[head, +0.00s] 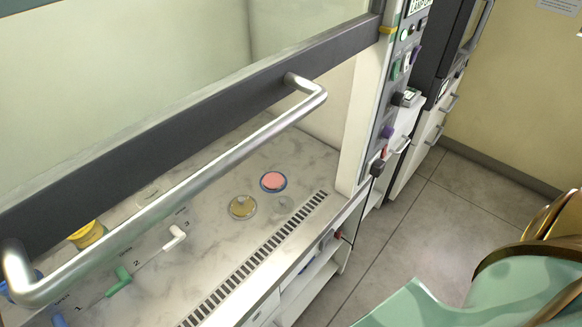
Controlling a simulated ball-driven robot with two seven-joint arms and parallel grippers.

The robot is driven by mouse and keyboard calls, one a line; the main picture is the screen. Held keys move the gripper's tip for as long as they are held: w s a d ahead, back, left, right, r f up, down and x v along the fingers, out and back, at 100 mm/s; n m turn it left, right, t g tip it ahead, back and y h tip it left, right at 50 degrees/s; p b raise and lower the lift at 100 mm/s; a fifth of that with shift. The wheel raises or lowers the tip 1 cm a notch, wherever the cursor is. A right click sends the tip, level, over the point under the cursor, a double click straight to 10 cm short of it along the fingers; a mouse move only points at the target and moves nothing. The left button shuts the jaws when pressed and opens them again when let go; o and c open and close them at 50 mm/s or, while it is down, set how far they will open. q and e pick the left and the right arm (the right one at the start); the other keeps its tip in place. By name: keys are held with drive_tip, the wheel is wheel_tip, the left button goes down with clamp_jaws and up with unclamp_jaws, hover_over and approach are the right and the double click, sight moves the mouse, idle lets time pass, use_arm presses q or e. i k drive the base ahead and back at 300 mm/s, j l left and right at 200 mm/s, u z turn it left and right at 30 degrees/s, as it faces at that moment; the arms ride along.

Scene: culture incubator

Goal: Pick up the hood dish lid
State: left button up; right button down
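On the marble work surface inside the hood lie two small round dishes near the front grille. One holds a pink disc and has a blue rim; this pink dish (273,181) is further back and right. The yellowish dish (242,207) is just left of it and shows a pale spot on top. A faint clear round shape (284,203) lies right of the yellowish dish; it may be a transparent lid, but I cannot tell for sure. Neither of my grippers is in view.
The hood's sash with its grey bar handle (190,190) crosses above the work surface. A slotted grille (255,258) runs along the front edge. White and green fittings (174,238) and a yellow container (87,233) sit at left. Tiled floor (400,240) is open at right.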

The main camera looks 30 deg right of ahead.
sight(272, 181)
drive_tip(key=z, duration=0.85)
